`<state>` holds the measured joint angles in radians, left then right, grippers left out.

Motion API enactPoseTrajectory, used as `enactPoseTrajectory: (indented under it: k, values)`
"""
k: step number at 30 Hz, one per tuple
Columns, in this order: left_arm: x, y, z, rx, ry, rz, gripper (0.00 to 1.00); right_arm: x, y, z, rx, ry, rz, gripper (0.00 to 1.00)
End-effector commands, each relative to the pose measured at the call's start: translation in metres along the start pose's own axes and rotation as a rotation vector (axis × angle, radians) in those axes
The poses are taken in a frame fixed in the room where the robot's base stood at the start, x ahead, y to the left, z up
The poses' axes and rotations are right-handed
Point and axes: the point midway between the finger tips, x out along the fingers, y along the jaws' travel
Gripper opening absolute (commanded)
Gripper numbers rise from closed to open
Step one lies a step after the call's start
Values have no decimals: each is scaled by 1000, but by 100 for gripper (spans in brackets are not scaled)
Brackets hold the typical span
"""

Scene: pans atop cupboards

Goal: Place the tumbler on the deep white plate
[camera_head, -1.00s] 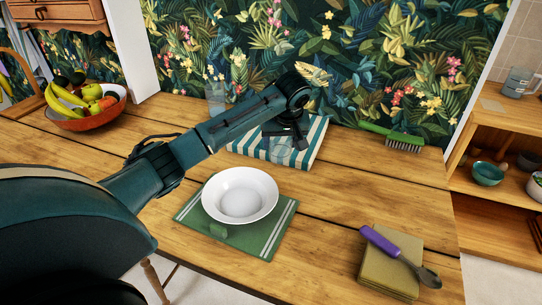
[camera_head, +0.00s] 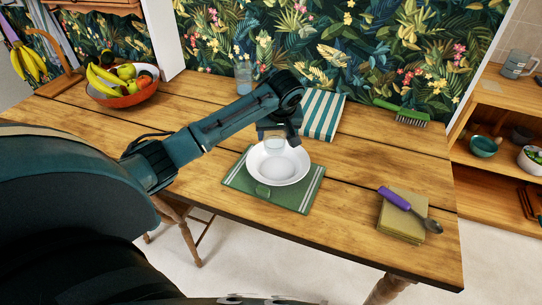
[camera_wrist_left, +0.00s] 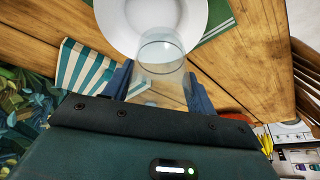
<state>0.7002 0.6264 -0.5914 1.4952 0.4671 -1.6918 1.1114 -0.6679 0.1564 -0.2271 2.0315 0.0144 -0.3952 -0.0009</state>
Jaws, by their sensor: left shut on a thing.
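The deep white plate (camera_head: 280,170) sits on a green placemat with white stripes; its rim also shows at the top of the left wrist view (camera_wrist_left: 112,18). My left gripper (camera_head: 278,136) is over the plate's far side and is shut on the clear tumbler (camera_head: 275,144). In the left wrist view the see-through tumbler (camera_wrist_left: 162,66) is between the two fingers, its round end over the plate's near edge. I cannot tell whether the tumbler touches the plate. My right gripper is not in view.
A blue-striped cloth (camera_head: 322,114) lies behind the plate. A green brush (camera_head: 402,113) is at the back right. A purple-handled spoon (camera_head: 395,198) rests on folded cloths (camera_head: 398,226). A fruit bowl (camera_head: 122,98) stands at the back left. A glass with flowers (camera_head: 244,78) stands behind my arm.

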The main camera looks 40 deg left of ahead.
Motion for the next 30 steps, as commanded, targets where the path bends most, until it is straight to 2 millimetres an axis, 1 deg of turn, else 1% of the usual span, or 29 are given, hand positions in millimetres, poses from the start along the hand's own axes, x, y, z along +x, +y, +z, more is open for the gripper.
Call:
enactPoseTrajectory:
  k: [1, 3, 6, 11, 15, 18, 30]
  values:
    - [10, 0, 5, 1, -3, -4, 31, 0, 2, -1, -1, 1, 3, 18]
    - [23, 0, 11, 2, -4, -4, 31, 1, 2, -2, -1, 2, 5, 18]
    - [38, 1, 16, 1, -2, -2, 31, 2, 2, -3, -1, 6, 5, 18]
    - [52, 2, 22, 1, -1, -2, 31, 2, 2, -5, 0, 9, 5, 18]
    - [71, 3, 30, 2, -1, -3, 31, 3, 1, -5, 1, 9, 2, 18]
    - [80, 4, 34, 1, 0, -2, 31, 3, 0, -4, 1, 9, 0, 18]
    - [85, 4, 36, 1, 0, 0, 31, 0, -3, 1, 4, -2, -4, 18]
